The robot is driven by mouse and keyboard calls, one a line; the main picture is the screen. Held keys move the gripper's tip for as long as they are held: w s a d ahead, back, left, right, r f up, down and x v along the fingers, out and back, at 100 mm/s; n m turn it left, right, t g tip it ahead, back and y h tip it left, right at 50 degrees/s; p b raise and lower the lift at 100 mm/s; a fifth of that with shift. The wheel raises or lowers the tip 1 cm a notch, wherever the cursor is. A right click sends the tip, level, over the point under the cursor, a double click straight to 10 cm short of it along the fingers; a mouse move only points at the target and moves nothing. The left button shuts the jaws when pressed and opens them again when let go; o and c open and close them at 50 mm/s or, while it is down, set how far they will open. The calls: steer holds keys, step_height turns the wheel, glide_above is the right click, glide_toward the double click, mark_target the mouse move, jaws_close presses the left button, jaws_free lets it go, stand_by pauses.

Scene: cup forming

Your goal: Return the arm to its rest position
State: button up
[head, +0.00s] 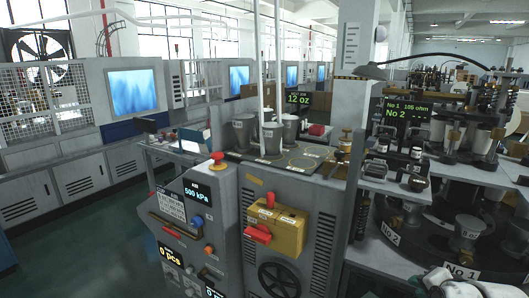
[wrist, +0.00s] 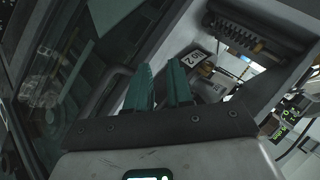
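My gripper (wrist: 160,76) shows in the wrist view with two green fingers. There is a narrow gap between the fingers and nothing is held there. The wrist view is tilted, with machine parts and a dark panel beyond the fingers. In the head view, a pale piece of my arm (head: 468,284) shows at the bottom right corner, in front of the round turntable; the fingers cannot be made out there.
A turntable machine (head: 395,237) with stations labelled No 1 and No 2 stands at the right, close to my arm. A grey control cabinet (head: 285,215) with a red emergency button (head: 217,157) stands in the middle, with grey cups (head: 271,138) on top. Green floor (head: 75,250) is free at the left.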

steer(key=s+a+f+n+g, duration=0.2)
steer(key=s+a+f+n, duration=0.15)
steer(key=s+f, duration=0.45)
steer(key=s+a+f+n+g, duration=0.35)
steer(key=s+f, duration=0.25)
steer(key=s, duration=0.4)
steer(key=s+a+f+n+g, duration=0.1)
steer(key=s+a+f+n, duration=0.1)
steer(key=s, duration=0.7)
steer(key=s+a+f+n+g, duration=0.1)
steer(key=s+a+n+g, duration=0.1)
steer(key=s, duration=0.7)
steer(key=shift+s+f+n+y, duration=0.3)
steer(key=shift+s+f+n, duration=0.1)
steer(key=shift+n, duration=0.3)
